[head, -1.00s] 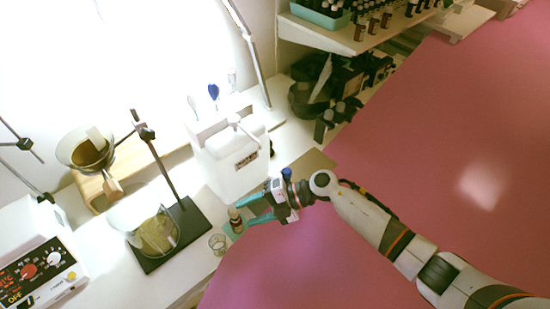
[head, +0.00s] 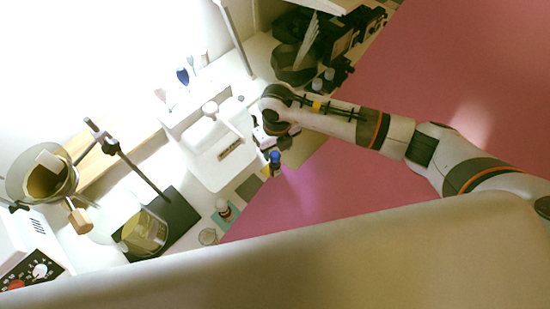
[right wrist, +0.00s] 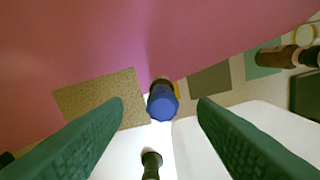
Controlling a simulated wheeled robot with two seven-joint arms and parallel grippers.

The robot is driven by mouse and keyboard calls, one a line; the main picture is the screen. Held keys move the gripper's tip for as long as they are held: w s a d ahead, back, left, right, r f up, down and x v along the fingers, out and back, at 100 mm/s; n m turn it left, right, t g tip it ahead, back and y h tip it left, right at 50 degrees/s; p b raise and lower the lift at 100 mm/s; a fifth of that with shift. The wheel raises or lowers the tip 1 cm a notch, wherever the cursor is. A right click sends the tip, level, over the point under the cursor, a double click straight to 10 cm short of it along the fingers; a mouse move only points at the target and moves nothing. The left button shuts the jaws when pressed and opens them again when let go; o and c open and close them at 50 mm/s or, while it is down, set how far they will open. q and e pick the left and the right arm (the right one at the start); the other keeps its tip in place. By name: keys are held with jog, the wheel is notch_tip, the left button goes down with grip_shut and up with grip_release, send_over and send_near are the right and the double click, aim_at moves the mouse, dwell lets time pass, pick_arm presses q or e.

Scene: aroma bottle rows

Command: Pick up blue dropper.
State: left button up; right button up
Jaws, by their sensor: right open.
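The blue dropper, a dark bottle with a blue top (head: 275,157), stands beside the white box in the head view. In the right wrist view the blue dropper (right wrist: 162,101) shows from above, centred between the fingers and beyond their tips. My right gripper (right wrist: 160,102) is open, with one green finger on each side and nothing held. In the head view the right gripper (head: 266,137) is just above and left of the dropper, its fingers mostly hidden. I cannot tell whether a finger touches the dropper. My left gripper is not in view.
A second dark bottle (right wrist: 151,163) stands close by in the wrist view. A white box (head: 212,152) is left of the dropper. A small bottle (head: 223,208) stands on a green square. Brown bottles (right wrist: 306,57) show at the wrist view's right. The pink surface (head: 390,75) is bare.

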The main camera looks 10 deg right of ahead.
aim_at(275, 154)
jog(key=shift+w+f, duration=0.2)
jog(key=shift+f, duration=0.2)
jog(key=f, duration=0.1)
jog(key=f+p, duration=0.1)
jog(key=f, duration=0.1)
jog(key=f+p, duration=0.1)
jog(key=shift+a+f, duration=0.15)
jog(key=shift+a, duration=0.1)
jog(key=shift+f, duration=0.35)
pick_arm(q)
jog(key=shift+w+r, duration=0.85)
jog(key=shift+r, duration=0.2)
pick_arm(e)
jog(key=shift+w+f, duration=0.15)
jog(key=shift+f, duration=0.05)
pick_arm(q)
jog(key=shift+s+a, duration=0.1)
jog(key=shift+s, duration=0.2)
pick_arm(e)
jog(key=c, duration=0.7)
